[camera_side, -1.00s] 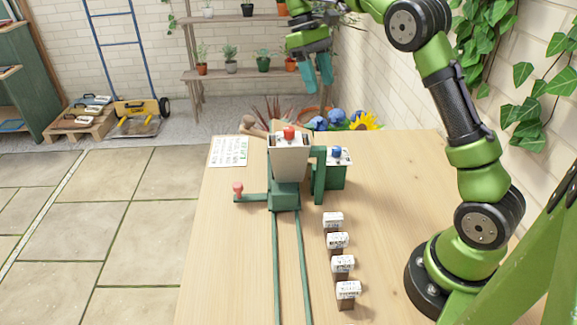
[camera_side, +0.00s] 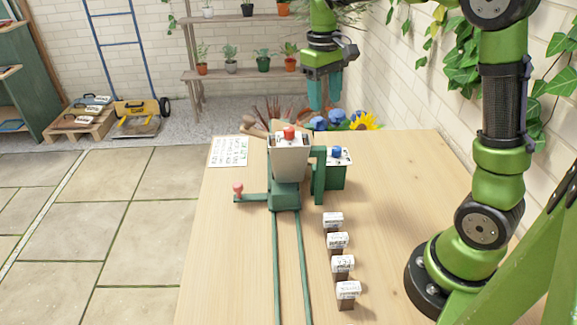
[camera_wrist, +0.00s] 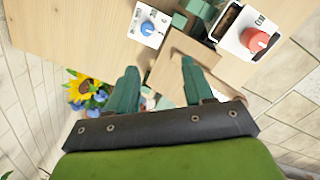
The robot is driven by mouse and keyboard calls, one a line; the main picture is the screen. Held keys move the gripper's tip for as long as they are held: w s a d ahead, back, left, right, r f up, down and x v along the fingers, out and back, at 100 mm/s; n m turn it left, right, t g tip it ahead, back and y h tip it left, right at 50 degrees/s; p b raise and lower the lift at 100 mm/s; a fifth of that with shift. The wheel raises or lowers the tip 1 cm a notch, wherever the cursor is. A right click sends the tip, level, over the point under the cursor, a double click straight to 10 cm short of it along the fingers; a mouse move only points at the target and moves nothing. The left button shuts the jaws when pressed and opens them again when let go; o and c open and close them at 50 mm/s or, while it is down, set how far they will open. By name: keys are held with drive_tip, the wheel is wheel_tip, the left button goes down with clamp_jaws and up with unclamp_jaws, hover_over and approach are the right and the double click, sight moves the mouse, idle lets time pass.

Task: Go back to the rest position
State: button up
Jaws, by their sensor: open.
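My gripper (camera_side: 323,92) hangs in the air above the far end of the table, fingers pointing down. In the wrist view my gripper (camera_wrist: 157,84) has its two teal fingers wide apart with nothing between them. Below it is the green dispenser with a cream hopper (camera_side: 289,160) and a red knob (camera_side: 289,132) on top. The red knob also shows in the wrist view (camera_wrist: 257,39). Beside it stands a green box with a blue knob (camera_side: 336,152), also in the wrist view (camera_wrist: 148,28).
Several small white-topped blocks (camera_side: 338,241) stand in a row on the wooden table (camera_side: 400,190). Two green rails (camera_side: 288,265) run toward the front. A red-knobbed lever (camera_side: 238,189) sticks out left. A written sheet (camera_side: 229,151) lies at the back left. A sunflower (camera_side: 364,121) is behind the table.

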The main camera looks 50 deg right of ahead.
drive_tip(key=s+a+r+m+t+y, duration=0.1)
drive_tip(key=s+a+m+t+y, duration=0.1)
drive_tip(key=s+a+t, duration=0.6)
drive_tip(key=s+a, duration=0.3)
drive_tip(key=s, duration=0.3)
drive_tip(key=shift+s+a+r, duration=0.2)
drive_tip(key=shift+s, duration=0.15)
